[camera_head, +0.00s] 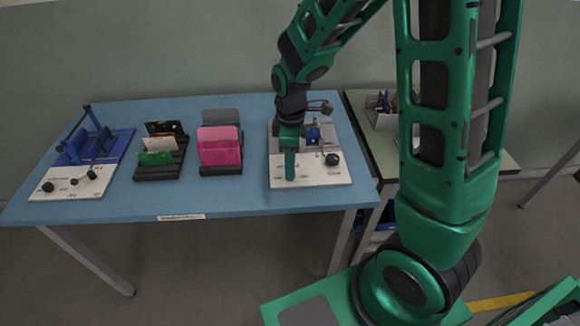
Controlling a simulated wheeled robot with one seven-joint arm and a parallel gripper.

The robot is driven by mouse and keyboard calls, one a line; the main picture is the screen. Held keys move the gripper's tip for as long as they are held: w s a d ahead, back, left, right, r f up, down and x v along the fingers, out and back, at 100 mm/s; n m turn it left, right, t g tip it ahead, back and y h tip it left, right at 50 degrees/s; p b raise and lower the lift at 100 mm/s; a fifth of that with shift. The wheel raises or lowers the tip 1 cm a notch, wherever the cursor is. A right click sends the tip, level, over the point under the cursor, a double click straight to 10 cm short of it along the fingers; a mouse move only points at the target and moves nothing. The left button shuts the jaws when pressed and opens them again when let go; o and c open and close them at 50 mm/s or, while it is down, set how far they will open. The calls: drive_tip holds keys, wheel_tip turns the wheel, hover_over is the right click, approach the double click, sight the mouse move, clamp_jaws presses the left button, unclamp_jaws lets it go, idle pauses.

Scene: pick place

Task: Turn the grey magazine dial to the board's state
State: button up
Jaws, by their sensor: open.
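A station with a white front panel (310,180) and a grey rear part sits at the right of the blue table. A dark round knob (331,159) shows on the right of its panel. My gripper (290,176) points down over the left part of this panel, left of the knob; whether it touches anything there is too small to tell. It is open and holds nothing that I can see. It hides part of the panel behind it. The panel's small labels are unreadable, so the knob's setting cannot be read.
Left of the station stand a dark rack with pink boards (220,153) and a rack with a green board (155,158). A blue station (100,147) with black knobs is at the far left. The front strip of the blue table (250,205) is clear.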

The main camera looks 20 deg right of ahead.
drive_tip(key=shift+f, duration=1)
clamp_jaws()
drive_tip(key=shift+d, duration=0.1)
drive_tip(key=m, duration=0.5)
drive_tip(key=shift+m, duration=0.4)
drive_tip(key=m, duration=0.5)
drive_tip(key=shift+r+m, duration=0.1)
drive_tip(key=shift+m, duration=0.3)
